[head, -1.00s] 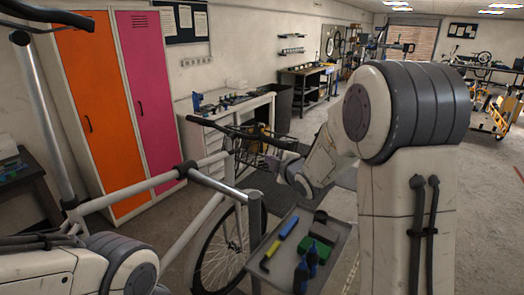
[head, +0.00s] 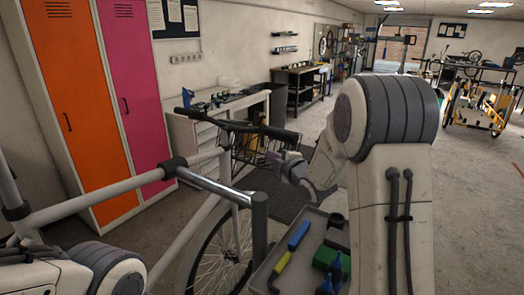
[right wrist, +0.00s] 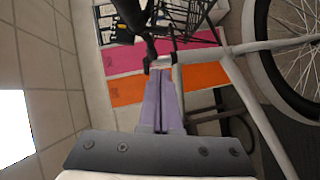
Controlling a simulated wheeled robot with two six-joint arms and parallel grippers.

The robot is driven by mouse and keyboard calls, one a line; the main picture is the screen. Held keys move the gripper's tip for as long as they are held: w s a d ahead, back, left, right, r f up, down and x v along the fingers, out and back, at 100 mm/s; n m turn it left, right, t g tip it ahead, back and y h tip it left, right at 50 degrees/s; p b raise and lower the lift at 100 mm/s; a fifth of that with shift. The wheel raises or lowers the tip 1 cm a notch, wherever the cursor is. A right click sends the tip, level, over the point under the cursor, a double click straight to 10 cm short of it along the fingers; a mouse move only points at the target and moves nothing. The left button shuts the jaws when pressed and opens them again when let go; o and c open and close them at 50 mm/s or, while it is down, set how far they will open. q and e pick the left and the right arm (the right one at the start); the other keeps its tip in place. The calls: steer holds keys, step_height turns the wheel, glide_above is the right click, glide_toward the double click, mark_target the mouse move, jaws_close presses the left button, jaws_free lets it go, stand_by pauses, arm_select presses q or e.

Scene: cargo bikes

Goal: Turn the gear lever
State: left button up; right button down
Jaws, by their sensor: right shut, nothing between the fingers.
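The white cargo bike (head: 100,195) stands ahead of me, with its dark handlebar (head: 235,126) at the middle of the head view. A black grip (head: 283,134) ends the bar on the right. My right gripper (head: 279,154) is just below this grip in the head view. In the right wrist view its purple fingers (right wrist: 163,72) are together and empty, pointing at the dark handlebar parts (right wrist: 150,38). I cannot tell whether they touch. The gear lever is too small or hidden to make out. My left gripper is out of view.
A grey tray (head: 262,272) with tools stands below my right arm. A wire basket (head: 250,150) hangs at the bike's front. Orange (head: 65,85) and pink (head: 130,75) lockers and a workbench (head: 215,112) line the wall. Open floor lies to the right.

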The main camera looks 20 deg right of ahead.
steer(key=p, duration=0.4)
glide_toward(263, 136)
steer(key=w+a+f, duration=0.2)
steer(key=w+a, duration=0.1)
steer(key=a, duration=0.1)
steer(key=w+d+p, duration=0.1)
steer(key=w+d+f+p, duration=0.1)
steer(key=w, duration=0.1)
steer(key=shift+d+f, duration=0.1)
steer(key=shift+f, duration=0.1)
steer(key=n+t+b, duration=0.1)
steer(key=b, duration=0.5)
steer(key=w+d+f+n+t+b, duration=0.1)
steer(key=n+b, duration=0.1)
steer(key=b, duration=0.5)
steer(key=d+n+t+b, duration=0.1)
steer(key=b, duration=0.6)
steer(key=shift+w+f, duration=0.25)
steer(key=shift+w, duration=0.1)
